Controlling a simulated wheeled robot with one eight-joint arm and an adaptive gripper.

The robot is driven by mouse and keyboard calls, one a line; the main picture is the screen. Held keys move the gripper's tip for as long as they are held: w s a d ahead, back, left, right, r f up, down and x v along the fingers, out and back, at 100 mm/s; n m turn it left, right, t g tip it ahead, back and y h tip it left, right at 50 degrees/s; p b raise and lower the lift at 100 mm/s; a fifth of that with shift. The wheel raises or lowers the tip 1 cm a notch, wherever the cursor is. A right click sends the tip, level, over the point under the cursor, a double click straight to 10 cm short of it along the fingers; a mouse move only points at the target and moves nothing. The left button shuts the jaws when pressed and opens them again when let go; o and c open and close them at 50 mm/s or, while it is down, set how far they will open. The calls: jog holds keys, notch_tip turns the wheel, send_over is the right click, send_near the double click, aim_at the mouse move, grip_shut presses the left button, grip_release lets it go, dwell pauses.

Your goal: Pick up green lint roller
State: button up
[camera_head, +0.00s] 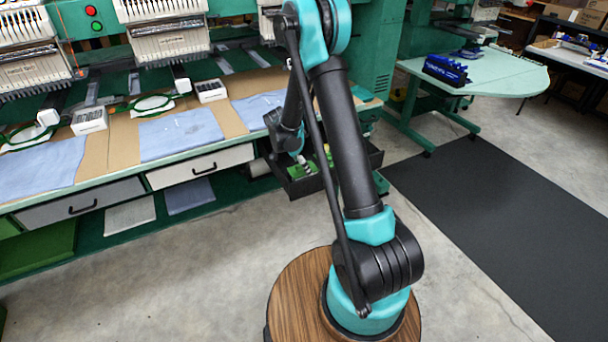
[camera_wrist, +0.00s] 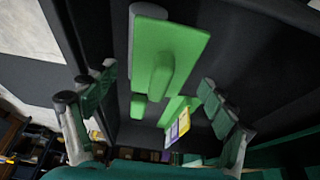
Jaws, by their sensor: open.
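A bright green piece with a rounded raised bar (camera_wrist: 165,60), which looks like the green lint roller, lies in a dark open drawer in the wrist view. A pale rounded end shows at its top left. I cannot tell its exact outline. My gripper (camera_wrist: 158,82) is open, with one finger to each side of the green piece and nothing held. In the head view, green items (camera_head: 297,172) show in the black drawer (camera_head: 308,186), below my gripper and partly hidden by my arm.
A smaller green piece (camera_wrist: 138,106) and a yellow, white and purple item (camera_wrist: 178,127) lie near it. The drawer walls stand close around. The embroidery bench (camera_head: 110,150) with blue cloths is to the left. A pale green table (camera_head: 480,75) stands right, and the floor mat (camera_head: 480,210) is clear.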

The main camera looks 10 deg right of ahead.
jog(key=shift+d+f, duration=0.1)
jog(key=shift+f, duration=0.1)
jog(key=shift+c, duration=0.4)
jog(key=c, duration=1.2)
jog(key=shift+r, duration=0.15)
notch_tip(320, 180, up, 20)
jog(key=shift+f, duration=0.1)
